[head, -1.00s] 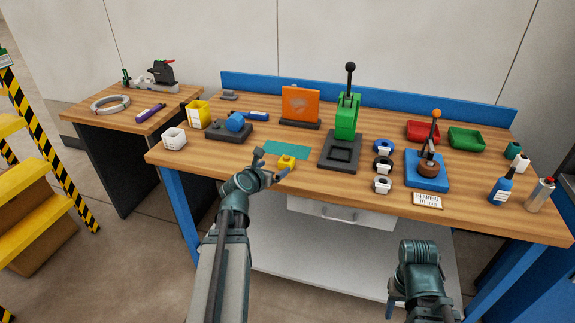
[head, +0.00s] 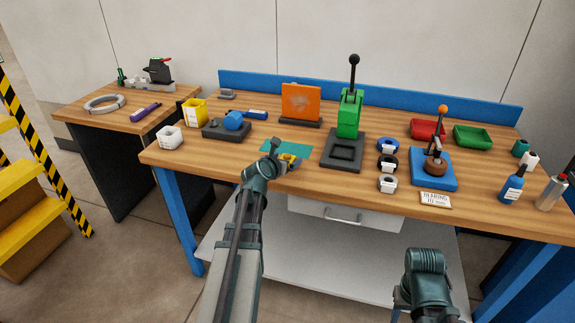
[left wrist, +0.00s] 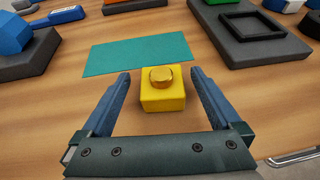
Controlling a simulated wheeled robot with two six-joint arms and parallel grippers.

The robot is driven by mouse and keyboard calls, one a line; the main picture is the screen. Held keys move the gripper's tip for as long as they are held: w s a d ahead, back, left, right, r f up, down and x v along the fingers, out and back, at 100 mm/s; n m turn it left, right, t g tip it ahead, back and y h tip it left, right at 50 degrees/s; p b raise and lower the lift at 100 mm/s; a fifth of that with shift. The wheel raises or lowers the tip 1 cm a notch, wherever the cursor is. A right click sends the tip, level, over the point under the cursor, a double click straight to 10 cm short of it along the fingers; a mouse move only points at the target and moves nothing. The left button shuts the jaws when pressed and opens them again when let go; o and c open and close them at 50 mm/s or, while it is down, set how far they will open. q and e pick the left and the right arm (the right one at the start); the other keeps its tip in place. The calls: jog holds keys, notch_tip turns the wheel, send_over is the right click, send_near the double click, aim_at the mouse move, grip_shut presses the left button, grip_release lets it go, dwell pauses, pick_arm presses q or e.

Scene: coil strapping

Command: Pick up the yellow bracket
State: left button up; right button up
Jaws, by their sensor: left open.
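The yellow bracket (left wrist: 163,97) is a small block with a round gold top. It sits on the wooden bench just in front of the teal mat (left wrist: 138,53). In the left wrist view it lies between the fingers of my open left gripper (left wrist: 160,90), with a gap on each side. In the head view the bracket (head: 289,160) is partly hidden by my left gripper (head: 285,156). My right arm (head: 427,275) is low in front of the bench; its fingers are not clearly shown.
A green press (head: 348,120) stands right of the mat. A dark fixture with a blue part (head: 228,127) is to the left. An orange panel (head: 301,102) stands behind. Several rings (head: 387,165) and a blue base (head: 434,172) are farther right. Bare wood surrounds the bracket.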

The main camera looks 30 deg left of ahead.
aim_at(287, 158)
pick_arm(q)
jog(key=shift+w+f, duration=0.15)
jog(key=shift+w, duration=0.3)
grip_shut()
dwell(0.3)
jog(key=shift+r+p, duration=0.7)
jog(key=shift+r, duration=0.05)
notch_tip(287, 158, up, 3)
jog(key=p, duration=0.3)
jog(key=s+d, duration=0.1)
jog(key=d, duration=0.4)
jog(key=s+d, duration=0.2)
jog(key=d, duration=0.3)
jog(key=s+d, duration=0.1)
jog(key=d, duration=0.4)
jog(key=shift+s+d+r+p, duration=0.2)
jog(key=shift+s+r+p, duration=0.1)
jog(key=shift+s, duration=0.05)
